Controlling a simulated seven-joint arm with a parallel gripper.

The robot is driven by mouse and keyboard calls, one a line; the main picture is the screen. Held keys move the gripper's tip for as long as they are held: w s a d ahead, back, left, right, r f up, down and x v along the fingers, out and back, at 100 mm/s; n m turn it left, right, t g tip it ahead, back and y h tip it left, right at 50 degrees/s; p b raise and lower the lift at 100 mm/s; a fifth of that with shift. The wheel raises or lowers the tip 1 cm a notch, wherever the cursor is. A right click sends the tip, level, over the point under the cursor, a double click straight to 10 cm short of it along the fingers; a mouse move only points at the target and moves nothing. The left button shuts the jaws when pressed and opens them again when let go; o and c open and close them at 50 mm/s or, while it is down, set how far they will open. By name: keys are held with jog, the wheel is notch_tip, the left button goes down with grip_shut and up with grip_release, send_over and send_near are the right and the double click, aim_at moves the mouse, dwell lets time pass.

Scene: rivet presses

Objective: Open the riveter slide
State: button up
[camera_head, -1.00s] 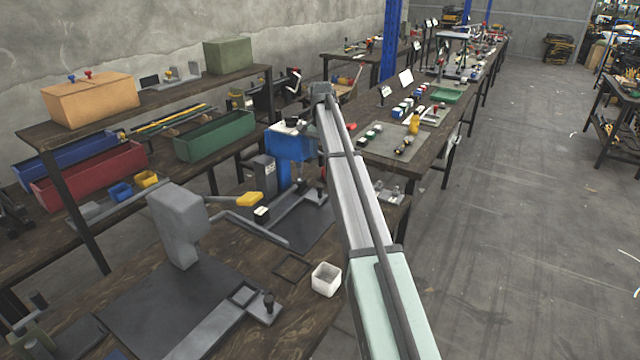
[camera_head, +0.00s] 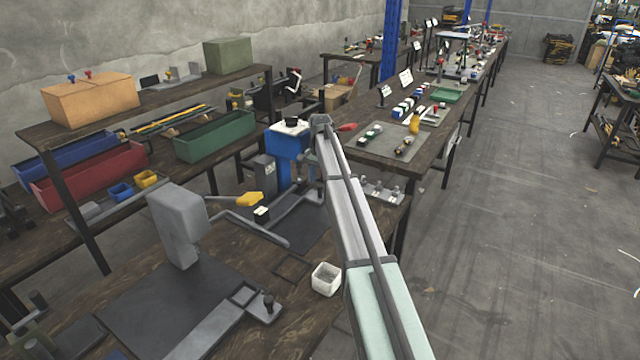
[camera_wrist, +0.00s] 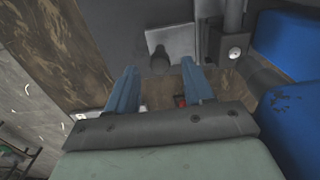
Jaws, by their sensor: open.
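The blue riveter (camera_head: 288,142) stands on the near bench, partly hidden behind my arm in the head view. Its blue body fills the right side of the wrist view (camera_wrist: 288,48). A light grey slide part (camera_wrist: 172,40) with a dark knob (camera_wrist: 160,62) lies over the dark base plate in the wrist view. My gripper (camera_wrist: 159,66) is open, its two blue fingers apart, with the knob showing between the fingertips. I cannot tell whether a finger touches it. In the head view, my arm hides the gripper.
A grey press (camera_head: 178,215) with its own slide (camera_head: 225,318) stands in front on the bench. A white box (camera_head: 326,279) sits at the bench edge. A yellow-ended lever (camera_head: 250,199) reaches over the bench near the riveter. The floor to the right is open.

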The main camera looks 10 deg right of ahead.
jog(key=shift+f, duration=1)
jog(key=shift+c, duration=0.2)
grip_shut()
